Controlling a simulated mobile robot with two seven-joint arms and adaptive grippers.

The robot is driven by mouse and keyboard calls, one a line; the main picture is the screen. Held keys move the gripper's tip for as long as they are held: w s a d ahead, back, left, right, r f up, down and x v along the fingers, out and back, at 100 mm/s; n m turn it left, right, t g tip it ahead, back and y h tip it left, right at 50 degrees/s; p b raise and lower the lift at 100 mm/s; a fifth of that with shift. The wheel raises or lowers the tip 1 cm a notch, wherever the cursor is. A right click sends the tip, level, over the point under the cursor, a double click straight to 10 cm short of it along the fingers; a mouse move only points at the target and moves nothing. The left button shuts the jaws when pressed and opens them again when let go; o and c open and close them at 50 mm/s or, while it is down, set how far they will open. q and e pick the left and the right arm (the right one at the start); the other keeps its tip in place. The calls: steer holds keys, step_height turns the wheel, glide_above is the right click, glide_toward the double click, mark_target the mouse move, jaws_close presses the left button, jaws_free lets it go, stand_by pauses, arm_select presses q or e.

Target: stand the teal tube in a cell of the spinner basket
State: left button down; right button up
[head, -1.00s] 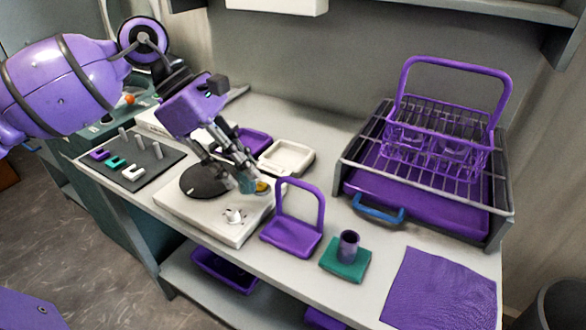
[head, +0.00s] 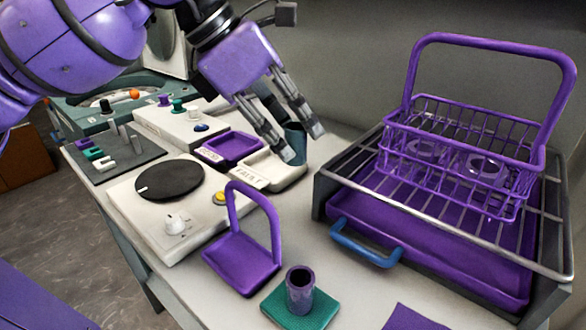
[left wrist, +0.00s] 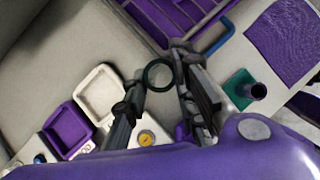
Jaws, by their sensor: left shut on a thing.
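My left gripper (head: 299,146) is shut on the teal tube (head: 294,137), which hangs between its fingers beside the white tray, clear of the basket. In the left wrist view the tube shows as a dark teal open ring (left wrist: 158,74) between the fingertips (left wrist: 160,95); its lower part is hard to see. The spinner basket (head: 455,150), a purple wire basket with a tall handle and ring cells, stands on the metal rack at the right. At least one cell ring (head: 487,166) shows, and the gripper is left of the basket. My right gripper is not in view.
The metal rack (head: 335,185) has a blue handle (head: 365,245) in front. A purple tube (head: 300,290) stands on a teal pad (head: 325,312). A purple handled stand (head: 240,265), a white disc unit (head: 125,205) and purple and white trays (head: 265,178) crowd the bench.

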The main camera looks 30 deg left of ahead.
arm_select(q)
steer(key=w+f, duration=0.3)
steer(key=w, duration=0.1)
steer(key=w+a+f, duration=0.1)
steer(key=w+f, duration=0.2)
steer(key=w, duration=0.1)
steer(key=w+f, duration=0.3)
steer(key=w, duration=0.2)
steer(key=shift+w+a+f+p, duration=0.1)
steer(key=shift+a+f+p, duration=0.05)
steer(key=shift+a+p, duration=0.15)
steer(key=shift+w+f, duration=0.15)
steer(key=shift+f, duration=0.8)
steer(key=shift+w+f, duration=0.1)
steer(key=shift+f, duration=0.8)
steer(key=shift+f, duration=0.2)
steer(key=c, duration=1.4)
jaws_free()
steer(key=shift+c, duration=0.2)
